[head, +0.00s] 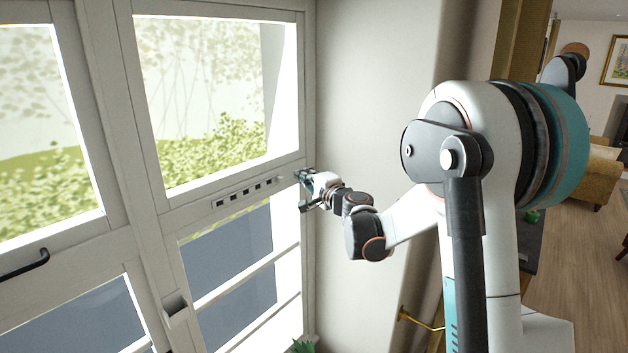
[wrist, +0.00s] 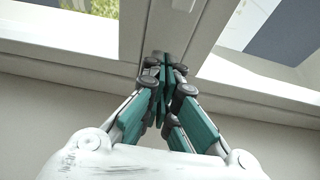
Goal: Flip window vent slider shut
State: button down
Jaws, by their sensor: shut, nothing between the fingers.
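The window vent (head: 244,192) is a pale strip with several dark slots, set in the frame bar between the upper and lower panes. A small pale knob, perhaps the slider (head: 281,180), shows at the strip's right end. My gripper (head: 301,174) is at the right end of this bar, just right of the vent, close to the frame. In the wrist view my gripper (wrist: 165,65) is shut and empty, its fingertips together in front of the pale frame bar (wrist: 190,22). The fingers hide part of the bar, and the vent slots do not show there.
A pale wall (head: 370,90) stands close to the right of the window. A black handle (head: 25,265) sticks out from the left sash, and a latch (head: 175,307) sits on the post. A green plant (head: 303,346) is below. A brass rail (head: 420,320) is on the right.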

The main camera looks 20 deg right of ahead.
aim_at(280, 179)
jog(key=s+a, duration=0.2)
jog(key=a, duration=0.1)
jog(key=shift+a+r+p, duration=0.1)
jog(key=shift+a+p, duration=0.1)
jog(key=shift+p, duration=0.1)
jog(key=shift+w, duration=0.1)
jog(key=shift+a, duration=0.1)
jog(key=shift+s+a+f, duration=0.2)
jog(key=shift+s+a+r+b, duration=0.1)
jog(key=shift+s+a+b, duration=0.45)
jog(key=shift+a, duration=0.25)
